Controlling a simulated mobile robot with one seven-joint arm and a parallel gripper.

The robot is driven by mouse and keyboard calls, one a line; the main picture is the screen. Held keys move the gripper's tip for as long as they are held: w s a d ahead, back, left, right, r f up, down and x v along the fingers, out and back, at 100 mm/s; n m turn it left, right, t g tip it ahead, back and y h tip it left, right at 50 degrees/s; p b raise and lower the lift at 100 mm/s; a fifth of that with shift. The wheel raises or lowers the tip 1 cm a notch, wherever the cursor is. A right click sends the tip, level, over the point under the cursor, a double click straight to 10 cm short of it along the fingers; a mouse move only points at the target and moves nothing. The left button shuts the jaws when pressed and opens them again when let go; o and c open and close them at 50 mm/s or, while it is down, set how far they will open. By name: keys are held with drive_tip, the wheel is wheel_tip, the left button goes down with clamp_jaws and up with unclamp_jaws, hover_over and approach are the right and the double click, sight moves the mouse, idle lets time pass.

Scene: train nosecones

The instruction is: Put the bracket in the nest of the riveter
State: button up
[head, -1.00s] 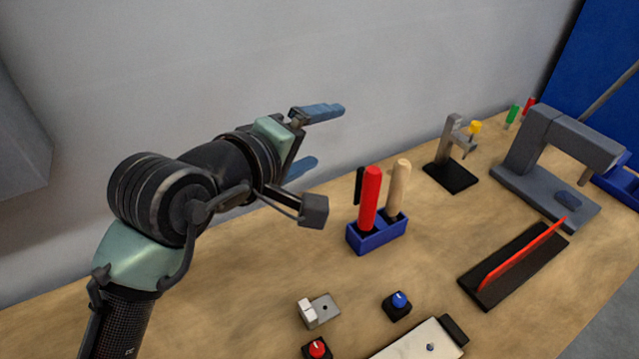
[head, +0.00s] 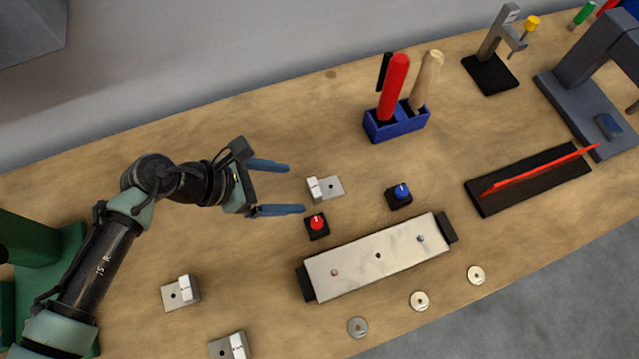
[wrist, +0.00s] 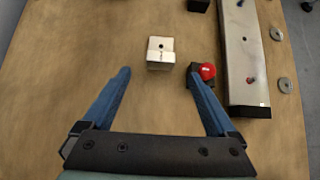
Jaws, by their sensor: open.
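An L-shaped metal bracket (head: 329,189) with a hole in its flat plate lies on the workbench. In the wrist view the bracket (wrist: 160,47) is just ahead of the fingertips, between their lines. My gripper (head: 294,188) is open and empty, with blue fingers pointing at the bracket, apart from it. Two similar brackets lie nearer the front, one at left (head: 180,293) and one at the bottom edge (head: 229,346). A grey C-shaped machine (head: 594,45), possibly the riveter, stands at the right with a small blue block (head: 608,125) on its base, perhaps the nest.
A red knob (head: 317,225) and blue knob (head: 400,194) flank the bracket.

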sight(311, 188)
drive_tip(key=shift+p+x, duration=0.4)
drive_tip(key=shift+x, duration=2.7)
drive_tip(key=shift+d+r, duration=0.15)
drive_tip(key=shift+r, duration=0.1)
clamp_jaws()
